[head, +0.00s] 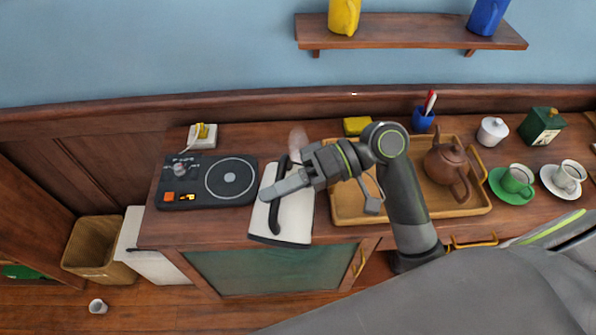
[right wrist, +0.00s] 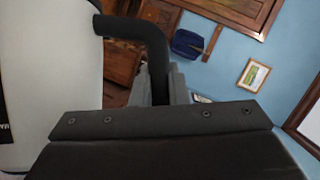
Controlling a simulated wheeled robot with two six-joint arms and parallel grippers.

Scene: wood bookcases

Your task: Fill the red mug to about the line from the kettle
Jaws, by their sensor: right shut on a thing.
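The white kettle (head: 296,218) has a black handle (head: 274,218) and a dark base rim. It shows in front of the counter's front edge, left of the wooden tray. My right gripper (head: 283,186) is shut on the kettle's handle. In the right wrist view the handle (right wrist: 145,30) runs down between the fingers (right wrist: 162,85), and the white kettle body (right wrist: 50,75) fills the left side. I cannot tell whether the kettle touches anything below. I see no red mug in either view. My left gripper is not in view.
A black hot-plate unit (head: 207,183) lies left of the kettle. The wooden tray (head: 347,205) holds a brown teapot (head: 445,163). Green (head: 516,178) and white (head: 569,176) cups stand at right. A yellow mug (head: 343,15) and blue mug (head: 487,15) are on the shelf.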

